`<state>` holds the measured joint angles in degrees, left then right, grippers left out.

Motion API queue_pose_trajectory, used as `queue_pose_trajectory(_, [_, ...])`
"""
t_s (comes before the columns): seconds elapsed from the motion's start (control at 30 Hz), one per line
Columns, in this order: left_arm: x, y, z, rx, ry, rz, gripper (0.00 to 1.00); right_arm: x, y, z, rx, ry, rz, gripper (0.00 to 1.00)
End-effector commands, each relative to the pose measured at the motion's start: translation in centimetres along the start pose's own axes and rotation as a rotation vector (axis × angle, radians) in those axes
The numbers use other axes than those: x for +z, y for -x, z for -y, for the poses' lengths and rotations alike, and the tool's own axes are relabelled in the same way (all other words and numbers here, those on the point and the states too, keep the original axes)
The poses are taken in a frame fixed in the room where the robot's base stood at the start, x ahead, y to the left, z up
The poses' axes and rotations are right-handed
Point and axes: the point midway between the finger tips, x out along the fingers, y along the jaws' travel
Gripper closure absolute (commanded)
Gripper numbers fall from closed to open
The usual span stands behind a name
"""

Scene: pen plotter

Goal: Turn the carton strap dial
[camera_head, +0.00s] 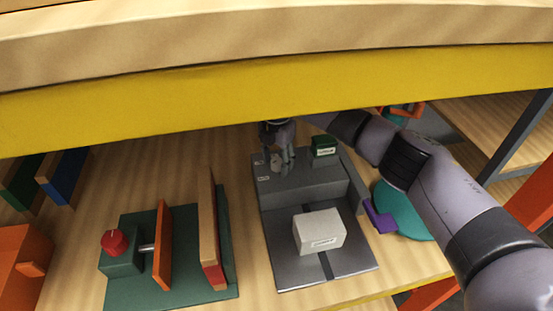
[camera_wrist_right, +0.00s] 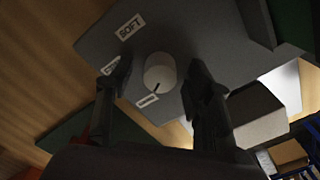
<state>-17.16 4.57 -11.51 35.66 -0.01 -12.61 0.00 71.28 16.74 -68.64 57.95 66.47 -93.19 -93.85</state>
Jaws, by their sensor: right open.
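The carton strap dial is a round, pale knob (camera_wrist_right: 160,72) with a dark pointer line, on the grey top of the strapping machine (camera_wrist_right: 185,30). Its line points to the lower left in the right wrist view. A "SOFT" label (camera_wrist_right: 130,27) and two smaller, partly hidden or unreadable labels surround it. In the head view the machine (camera_head: 330,190) stands at the middle, with a white carton (camera_head: 319,232) on its lower bed. My right gripper (camera_head: 279,160) points down at the dial, open. In the right wrist view its fingers (camera_wrist_right: 158,75) are either side of the knob; contact is unclear.
A green block (camera_head: 324,146) sits on the machine's top, right of the gripper. A green fixture with a red knob (camera_head: 115,242) and upright boards stands left. A teal disc (camera_head: 405,212) lies right. A yellow-edged shelf (camera_head: 270,95) crosses above.

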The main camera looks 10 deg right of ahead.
Motion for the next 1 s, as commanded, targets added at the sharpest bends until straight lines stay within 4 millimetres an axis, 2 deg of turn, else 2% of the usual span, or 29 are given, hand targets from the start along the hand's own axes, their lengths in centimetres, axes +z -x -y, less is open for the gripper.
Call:
queue_pose_trajectory(0.1, [0.01, -0.01, 0.03, 0.000, 0.000, 0.000, 0.60, -0.02, 0.00, 0.00, 0.000, 0.000, 0.000, 0.52])
queue_pose_trajectory(0.8, [0.15, -0.02, 0.08, -0.001, 0.001, 0.003, 0.60, -0.02, 0.06, 0.00, -0.001, 0.000, 0.000, 0.99])
queue_pose_trajectory(1.0, [0.15, 0.18, 0.08, -0.001, 0.001, 0.003, 0.60, -0.03, 0.13, 0.00, -0.001, -0.009, -0.001, 1.00])
